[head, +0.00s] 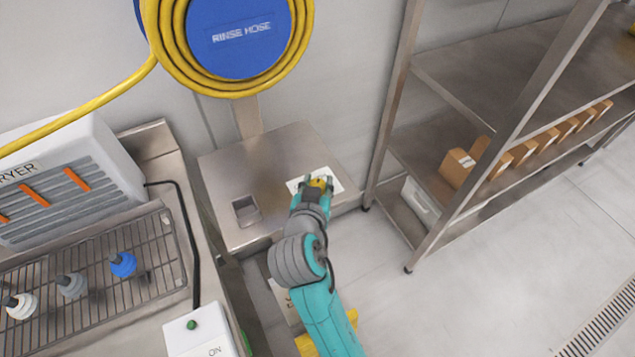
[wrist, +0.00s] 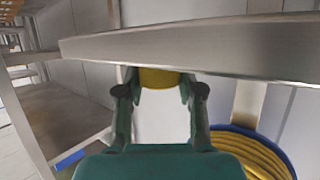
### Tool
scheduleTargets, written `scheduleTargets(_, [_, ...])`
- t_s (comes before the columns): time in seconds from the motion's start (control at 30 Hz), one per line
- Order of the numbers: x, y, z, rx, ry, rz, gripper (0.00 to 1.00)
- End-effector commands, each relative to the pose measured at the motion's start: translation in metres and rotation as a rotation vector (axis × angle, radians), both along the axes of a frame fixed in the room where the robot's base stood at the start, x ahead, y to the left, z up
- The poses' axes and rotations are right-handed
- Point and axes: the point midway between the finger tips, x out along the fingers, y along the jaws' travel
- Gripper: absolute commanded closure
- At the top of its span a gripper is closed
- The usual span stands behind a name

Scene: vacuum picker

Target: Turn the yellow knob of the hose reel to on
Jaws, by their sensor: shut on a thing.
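The yellow knob (head: 320,183) sits on a white label plate (head: 340,183) on the steel cabinet top (head: 270,165), below the blue hose reel (head: 240,45) with its yellow hose. My gripper (head: 315,182) is at the knob with its fingers on either side, shut on it. In the wrist view the knob (wrist: 160,78) shows between the two fingers of my gripper (wrist: 160,88), close to the steel edge. My fingers hide part of the knob and of the label, so I cannot tell which way the knob points.
A recessed square fitting (head: 245,211) is on the cabinet top to the left. A wire rack (head: 90,270) with several suction cups and a dryer (head: 65,180) stand further left. A steel shelf (head: 470,130) with several cardboard boxes is at right.

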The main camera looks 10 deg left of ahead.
Motion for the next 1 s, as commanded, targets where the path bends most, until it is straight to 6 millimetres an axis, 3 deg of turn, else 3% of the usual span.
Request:
scheduleTargets(0.3, [0.000,0.000,-0.001,0.000,0.003,-0.005,0.98])
scheduleTargets(0.33, [0.000,0.000,-0.001,0.000,0.003,-0.005,0.55])
scheduleTargets(0.4, [0.000,0.000,-0.001,0.000,0.002,-0.004,0.38])
scheduleTargets(0.77, [-0.002,0.000,0.000,0.001,0.001,-0.004,0.37])
scheduleTargets(1.0, [-0.031,0.001,0.012,0.001,0.000,-0.002,0.37])
